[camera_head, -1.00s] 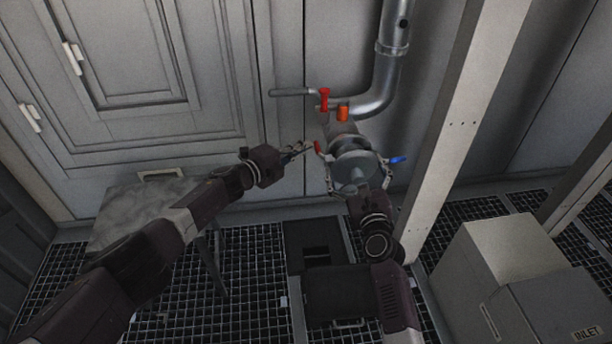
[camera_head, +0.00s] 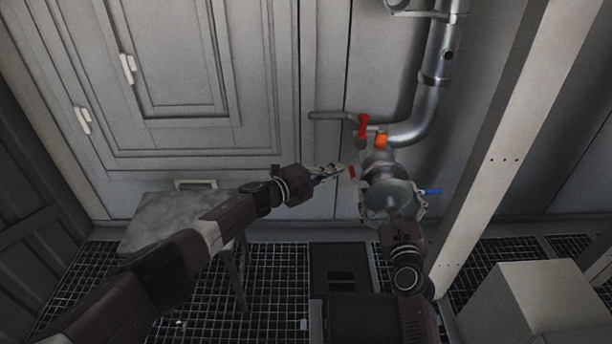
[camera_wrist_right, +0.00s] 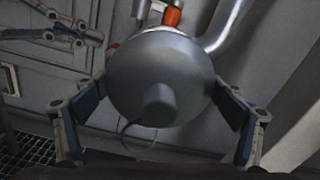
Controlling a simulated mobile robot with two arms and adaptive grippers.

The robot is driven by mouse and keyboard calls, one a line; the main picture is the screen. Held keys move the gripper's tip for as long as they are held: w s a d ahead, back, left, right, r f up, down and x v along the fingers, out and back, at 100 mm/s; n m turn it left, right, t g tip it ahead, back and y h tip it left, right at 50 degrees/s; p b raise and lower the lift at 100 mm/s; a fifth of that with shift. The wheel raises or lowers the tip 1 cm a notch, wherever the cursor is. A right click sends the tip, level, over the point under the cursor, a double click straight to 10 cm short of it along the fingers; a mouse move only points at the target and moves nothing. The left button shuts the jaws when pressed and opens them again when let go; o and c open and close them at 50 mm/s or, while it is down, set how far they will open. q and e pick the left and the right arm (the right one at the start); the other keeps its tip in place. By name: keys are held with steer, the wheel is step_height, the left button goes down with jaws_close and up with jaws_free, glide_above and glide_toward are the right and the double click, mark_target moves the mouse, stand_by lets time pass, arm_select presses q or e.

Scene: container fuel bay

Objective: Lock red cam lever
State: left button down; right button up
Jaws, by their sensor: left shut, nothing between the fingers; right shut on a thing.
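The red cam lever (camera_head: 352,172) sticks out at the left side of the pipe coupling, opposite a blue cam lever (camera_head: 433,191) on the right. My left gripper (camera_head: 342,170) is shut and empty, its tips just left of the red lever; contact cannot be told. My right gripper (camera_head: 392,206) is shut on the round grey cap (camera_head: 386,194), which sits against the coupling at the pipe end. In the right wrist view the cap (camera_wrist_right: 160,80) fills the middle between the fingers, and the left gripper (camera_wrist_right: 85,32) shows at upper left. The red lever is mostly hidden there.
A red valve handle (camera_head: 363,126) and an orange part (camera_head: 381,138) stand above the coupling on the grey pipe (camera_head: 431,90). A pale post (camera_head: 497,150) rises on the right. A small table (camera_head: 160,218) stands below my left arm. A pale box (camera_head: 520,300) stands lower right.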

steer(key=o, duration=1.1)
arm_select(q)
steer(key=s+a+r, duration=0.1)
steer(key=a+r, duration=0.1)
steer(key=a, duration=1)
steer(key=shift+a, duration=0.2)
